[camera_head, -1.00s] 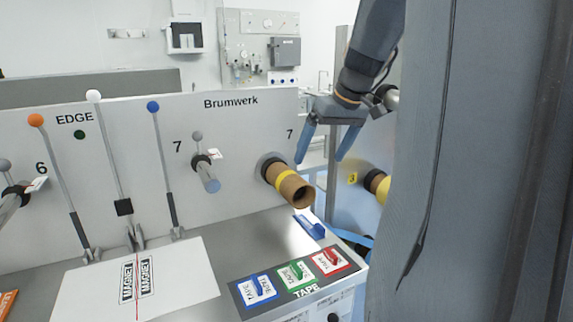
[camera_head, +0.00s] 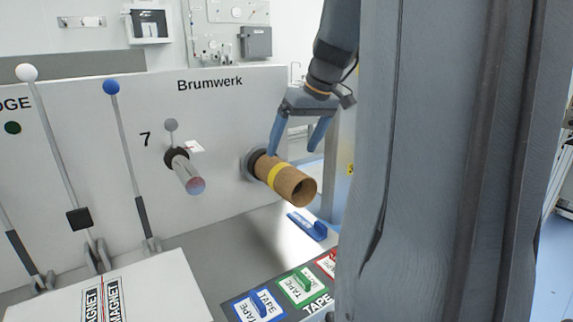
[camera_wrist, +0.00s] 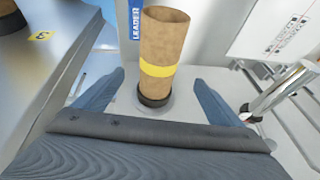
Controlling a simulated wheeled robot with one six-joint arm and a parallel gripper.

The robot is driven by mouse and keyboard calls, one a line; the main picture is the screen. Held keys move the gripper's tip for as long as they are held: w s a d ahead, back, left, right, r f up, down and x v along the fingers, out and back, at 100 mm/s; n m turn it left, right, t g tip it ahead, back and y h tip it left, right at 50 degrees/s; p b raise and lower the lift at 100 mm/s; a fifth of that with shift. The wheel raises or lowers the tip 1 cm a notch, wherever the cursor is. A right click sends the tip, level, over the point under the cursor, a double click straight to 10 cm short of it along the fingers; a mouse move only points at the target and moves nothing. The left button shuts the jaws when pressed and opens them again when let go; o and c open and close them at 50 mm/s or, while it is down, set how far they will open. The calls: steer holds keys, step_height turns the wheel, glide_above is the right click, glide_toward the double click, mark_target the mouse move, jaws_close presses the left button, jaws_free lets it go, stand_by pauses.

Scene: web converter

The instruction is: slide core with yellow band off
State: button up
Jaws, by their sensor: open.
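The brown cardboard core (camera_head: 300,187) with a yellow band (camera_head: 277,177) sits on a dark-collared spindle on the grey machine panel, its open end pointing out to the lower right. My gripper (camera_head: 297,152) is open, just above and behind the core, with its blue fingers pointing down. In the wrist view the core (camera_wrist: 164,35) stands between the two open fingers (camera_wrist: 160,95), with its yellow band and dark base collar visible. The fingers look apart from it on both sides there. The spindle inside the core is hidden.
A bare shiny spindle (camera_head: 188,176) with a dark collar projects left of the core. Levers with white (camera_head: 26,73) and blue knobs stand further left. A blue holder (camera_head: 308,226) and TAPE blocks (camera_head: 297,286) lie on the bench below.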

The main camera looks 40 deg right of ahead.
mark_target(287, 165)
steer(key=b+x, duration=0.3)
steer(key=x, duration=0.1)
steer(key=shift+d+f, duration=0.1)
steer(key=shift+f, duration=0.2)
steer(key=shift+p+x, duration=0.4)
steer(key=shift+x, duration=3.35)
steer(key=shift+c, duration=0.2)
steer(key=shift+d, duration=0.1)
steer(key=c, duration=1.4)
steer(key=shift+s, duration=0.2)
steer(key=shift+s, duration=2.35)
steer(key=shift+s+a, duration=0.15)
steer(key=shift+s, duration=1.1)
steer(key=shift+s+a, duration=0.15)
steer(key=shift+s, duration=1.1)
